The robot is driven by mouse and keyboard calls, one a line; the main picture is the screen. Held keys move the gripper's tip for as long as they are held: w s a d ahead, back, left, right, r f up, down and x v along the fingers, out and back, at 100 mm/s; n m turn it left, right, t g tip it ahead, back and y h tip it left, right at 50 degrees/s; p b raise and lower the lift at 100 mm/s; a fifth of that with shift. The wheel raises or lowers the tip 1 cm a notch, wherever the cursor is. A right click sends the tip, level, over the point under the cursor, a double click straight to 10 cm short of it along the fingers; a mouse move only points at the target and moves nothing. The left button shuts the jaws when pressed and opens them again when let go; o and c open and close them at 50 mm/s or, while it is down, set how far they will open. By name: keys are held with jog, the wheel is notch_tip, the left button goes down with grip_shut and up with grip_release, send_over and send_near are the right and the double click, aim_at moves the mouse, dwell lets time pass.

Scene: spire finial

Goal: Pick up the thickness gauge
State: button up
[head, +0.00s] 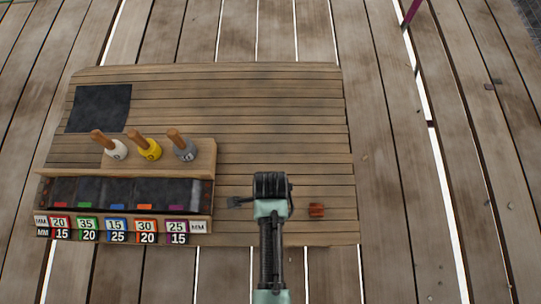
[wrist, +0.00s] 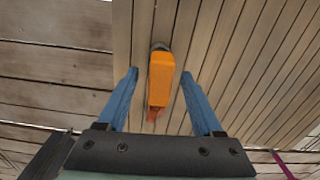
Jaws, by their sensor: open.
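An orange, block-like object with a rounded grey end, which looks like the thickness gauge (wrist: 162,75), lies on the wooden bench in the wrist view. It is between the two blue fingers of my gripper (wrist: 158,84), with a gap on each side. The fingers are open and hold nothing. In the head view my gripper (head: 271,187) is over the right part of the bench. My arm hides most of what is under it there. A small dark piece (head: 238,201) shows left of it and a small orange-brown piece (head: 317,210) right of it.
A wooden rack (head: 213,160) stands on the left of the bench (head: 270,110), with white, yellow and grey wooden-handled tools (head: 150,148) on top. Below are dark compartments and coloured number labels (head: 115,230). A black mat (head: 99,108) lies at the back left. The back right is clear.

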grip_shut()
dwell(0.4)
